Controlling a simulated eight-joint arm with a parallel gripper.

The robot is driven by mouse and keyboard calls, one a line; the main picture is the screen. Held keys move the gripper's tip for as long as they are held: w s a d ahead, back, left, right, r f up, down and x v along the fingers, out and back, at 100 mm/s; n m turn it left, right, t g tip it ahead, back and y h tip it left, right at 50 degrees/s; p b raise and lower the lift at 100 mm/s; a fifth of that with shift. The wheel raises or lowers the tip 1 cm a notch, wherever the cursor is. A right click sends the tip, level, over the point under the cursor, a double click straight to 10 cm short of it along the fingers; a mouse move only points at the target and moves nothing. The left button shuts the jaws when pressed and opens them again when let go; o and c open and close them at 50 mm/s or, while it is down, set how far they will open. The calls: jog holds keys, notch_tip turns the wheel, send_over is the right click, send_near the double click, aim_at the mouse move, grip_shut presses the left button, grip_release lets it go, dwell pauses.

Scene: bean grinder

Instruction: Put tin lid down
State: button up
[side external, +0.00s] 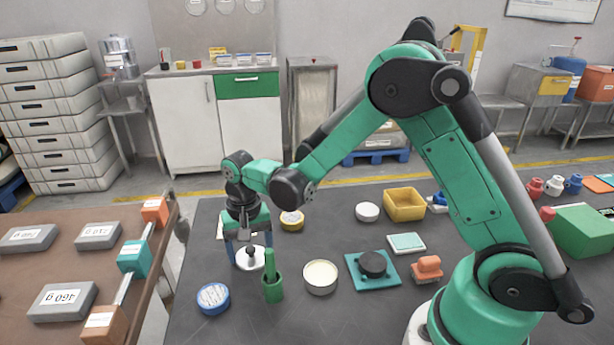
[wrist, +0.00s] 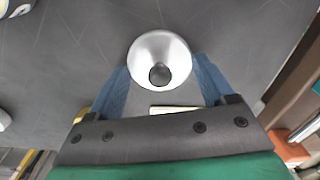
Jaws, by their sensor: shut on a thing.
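The tin lid (side external: 250,260) is a silvery disc with a black knob on top. It also shows in the wrist view (wrist: 148,50), between the two blue fingers, with its knob toward the camera. My gripper (side external: 249,246) points down at the left part of the dark table and is shut on the tin lid. The lid looks level and sits low; I cannot tell whether it touches the table. A round open tin (side external: 320,277) with a cream inside stands to the right of the lid, apart from it.
A green cup with an upright handle (side external: 272,289) stands close to the lid. A teal plate with a black disc (side external: 373,268) lies right. The dark table's left edge is near.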

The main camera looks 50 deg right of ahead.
aim_at(250, 248)
jog(key=shift+f, duration=0.1)
jog(key=o, duration=1.1)
notch_tip(250, 248, up, 12)
jog(key=shift+s+d+r+n+t, duration=0.25)
jog(key=shift+s+d+n+t, duration=0.15)
jog(key=shift+s+n+t, duration=1.05)
jog(key=shift+s+d+r+n+t, duration=0.35)
jog(key=shift+s+n+t, duration=0.5)
jog(key=shift+s, duration=1.05)
jog(key=shift+s+d+r+n+t, duration=0.2)
jog(key=shift+s+d+n+t, duration=0.25)
jog(key=shift+s+n+t, duration=0.75)
jog(key=shift+s+m, duration=0.3)
jog(key=shift+s, duration=0.2)
